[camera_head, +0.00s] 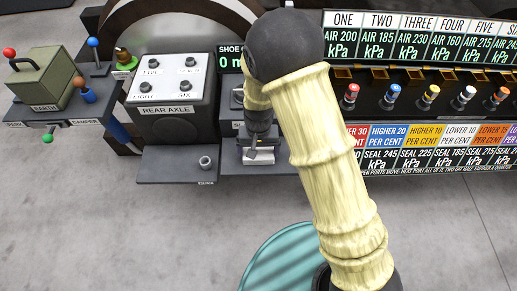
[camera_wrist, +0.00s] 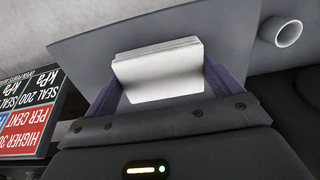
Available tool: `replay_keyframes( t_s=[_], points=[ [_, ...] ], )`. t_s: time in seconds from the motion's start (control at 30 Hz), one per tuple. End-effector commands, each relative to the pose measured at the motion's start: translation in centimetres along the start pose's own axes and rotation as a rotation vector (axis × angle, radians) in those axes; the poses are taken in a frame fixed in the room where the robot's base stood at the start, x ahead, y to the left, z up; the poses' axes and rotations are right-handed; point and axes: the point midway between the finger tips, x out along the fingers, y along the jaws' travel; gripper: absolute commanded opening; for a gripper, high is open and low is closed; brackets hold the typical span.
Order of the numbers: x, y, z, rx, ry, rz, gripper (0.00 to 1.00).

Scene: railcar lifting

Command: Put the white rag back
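The white rag (camera_wrist: 158,70) looks like a flat folded block. In the wrist view it lies between the two purple fingers of my gripper (camera_wrist: 165,80), with a finger close along each side. Whether the fingers press on it cannot be told. In the head view my gripper (camera_head: 258,142) points down at the grey shelf below the display, and the rag (camera_head: 259,157) shows under it, low over or on the shelf (camera_head: 278,168). My gripper and arm hide part of the rag and shelf there.
Left of the gripper stands the REAR AXLE box (camera_head: 170,92) with several knobs. To the right is a panel with colored plugs (camera_head: 430,95). A teal round surface (camera_head: 285,260) is below.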

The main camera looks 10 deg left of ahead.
Motion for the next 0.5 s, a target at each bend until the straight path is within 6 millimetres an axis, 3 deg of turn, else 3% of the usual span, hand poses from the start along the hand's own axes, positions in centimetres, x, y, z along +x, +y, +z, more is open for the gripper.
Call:
replay_keyframes(
  t_s=[0.33, 0.5],
  points=[
    [-0.3, 0.0, 0.0, 0.000, 0.001, 0.000, 1.00],
    [-2.1, 0.0, -0.1, 0.000, 0.003, -0.001, 1.00]
  ],
)
